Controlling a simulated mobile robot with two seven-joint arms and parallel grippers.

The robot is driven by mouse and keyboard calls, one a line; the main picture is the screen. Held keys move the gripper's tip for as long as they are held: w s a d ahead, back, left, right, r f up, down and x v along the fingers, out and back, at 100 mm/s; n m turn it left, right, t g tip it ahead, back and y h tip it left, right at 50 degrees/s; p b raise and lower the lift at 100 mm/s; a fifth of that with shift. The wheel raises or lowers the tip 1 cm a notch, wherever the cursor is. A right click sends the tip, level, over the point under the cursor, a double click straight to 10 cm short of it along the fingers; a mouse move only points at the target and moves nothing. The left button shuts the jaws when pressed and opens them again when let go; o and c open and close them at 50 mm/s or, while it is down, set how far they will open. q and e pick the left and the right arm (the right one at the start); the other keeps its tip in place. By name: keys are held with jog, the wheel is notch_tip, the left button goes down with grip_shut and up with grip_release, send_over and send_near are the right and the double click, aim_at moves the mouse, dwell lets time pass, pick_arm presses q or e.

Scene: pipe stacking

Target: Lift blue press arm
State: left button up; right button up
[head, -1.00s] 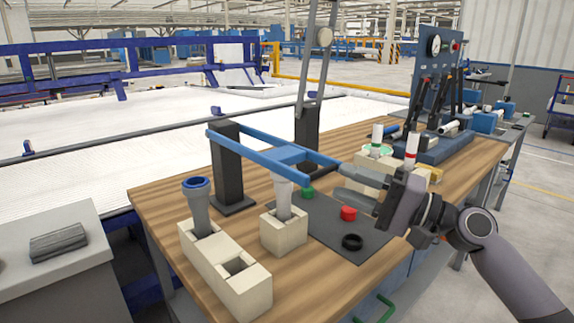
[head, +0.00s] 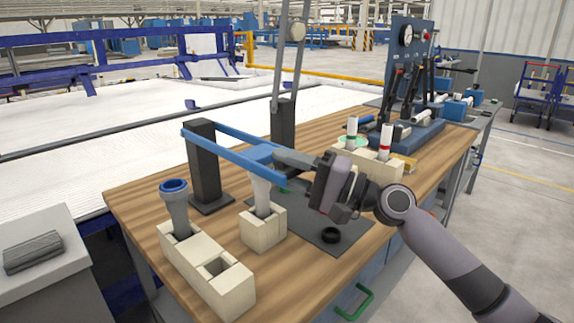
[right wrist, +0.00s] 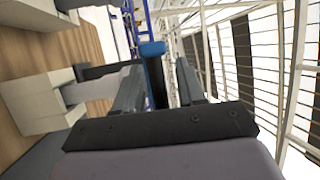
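The blue press arm (head: 235,153) runs from a dark upright post (head: 203,165) toward my right gripper in the head view. A pale grey pipe (head: 261,192) stands in a beige block (head: 262,230) beneath its near end. My right gripper (head: 283,164) is at that near end. In the right wrist view the blue arm (right wrist: 156,80) lies between my two fingers (right wrist: 158,85), which stand apart with a visible gap on the right side. Part of the arm's end is hidden behind the gripper. My left gripper is not in view.
A two-hole beige block (head: 205,270) at the front holds a grey pipe with a blue collar (head: 174,195); its other hole is empty.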

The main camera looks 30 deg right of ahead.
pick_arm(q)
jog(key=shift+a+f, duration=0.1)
pick_arm(e)
grip_shut()
